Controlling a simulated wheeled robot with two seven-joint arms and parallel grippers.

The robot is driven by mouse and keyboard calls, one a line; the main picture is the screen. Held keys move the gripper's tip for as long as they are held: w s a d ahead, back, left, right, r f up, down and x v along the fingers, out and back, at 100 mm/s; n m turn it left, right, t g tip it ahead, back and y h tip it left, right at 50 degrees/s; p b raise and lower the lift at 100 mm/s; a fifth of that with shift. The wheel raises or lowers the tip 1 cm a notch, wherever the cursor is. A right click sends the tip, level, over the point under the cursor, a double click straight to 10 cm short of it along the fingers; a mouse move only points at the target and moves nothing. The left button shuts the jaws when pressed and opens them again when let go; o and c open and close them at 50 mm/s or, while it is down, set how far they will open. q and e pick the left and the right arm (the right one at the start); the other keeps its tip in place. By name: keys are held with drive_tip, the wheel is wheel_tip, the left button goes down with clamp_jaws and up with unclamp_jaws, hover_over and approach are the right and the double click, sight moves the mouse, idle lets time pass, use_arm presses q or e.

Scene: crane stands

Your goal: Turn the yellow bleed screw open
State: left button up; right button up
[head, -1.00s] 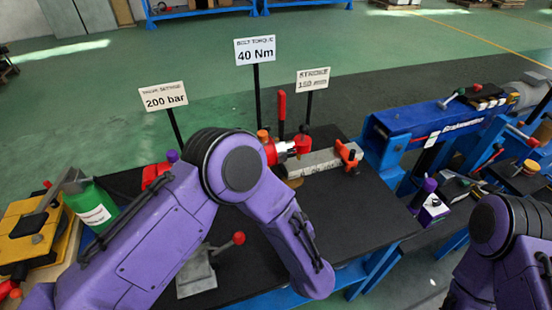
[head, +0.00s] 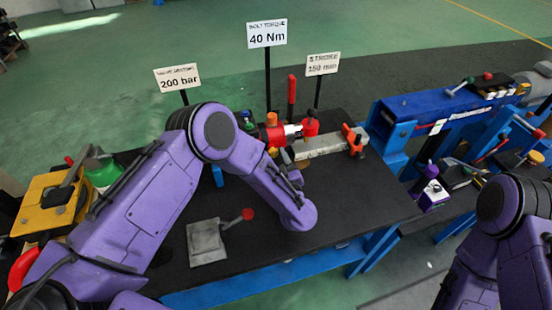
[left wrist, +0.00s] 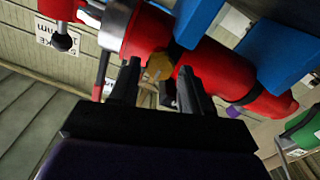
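The yellow bleed screw (left wrist: 160,66) sits on the side of the red cylinder (left wrist: 215,70) in the left wrist view. My left gripper (left wrist: 158,76) is open, with one dark finger on each side of the screw and the tips close to the cylinder. I cannot tell whether the fingers touch the screw. In the head view the left gripper (head: 284,162) is at the near side of the red cylinder (head: 270,135), partly hidden by my wrist. The screw is small and hard to make out there. My right gripper is out of view; only its arm shows at the right.
Blue blocks (left wrist: 275,52) flank the cylinder in the left wrist view. A grey plate with a red-knobbed lever (head: 206,242) lies on the black bench top (head: 330,215). Signs stand behind, and a blue frame (head: 395,130) is at the right. The bench's front right is clear.

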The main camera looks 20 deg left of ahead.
use_arm(q)
drive_tip(key=c, duration=0.7)
drive_tip(key=shift+f, duration=0.1)
drive_tip(key=n+b, duration=0.2)
drive_tip(key=n, duration=0.2)
drive_tip(key=shift+w+f+n+b, duration=0.1)
drive_tip(key=shift+n+b, duration=0.3)
drive_tip(key=n+b, duration=0.3)
drive_tip(key=n, duration=0.2)
drive_tip(key=n+b, duration=0.5)
drive_tip(key=n, duration=0.1)
drive_tip(key=shift+n, duration=0.3)
drive_tip(key=n+b, duration=0.3)
drive_tip(key=shift+n, duration=0.3)
drive_tip(key=shift+r+n+b, duration=0.2)
drive_tip(key=shift+n+b, duration=0.2)
drive_tip(key=shift+n, duration=0.3)
drive_tip(key=shift+r, duration=0.1)
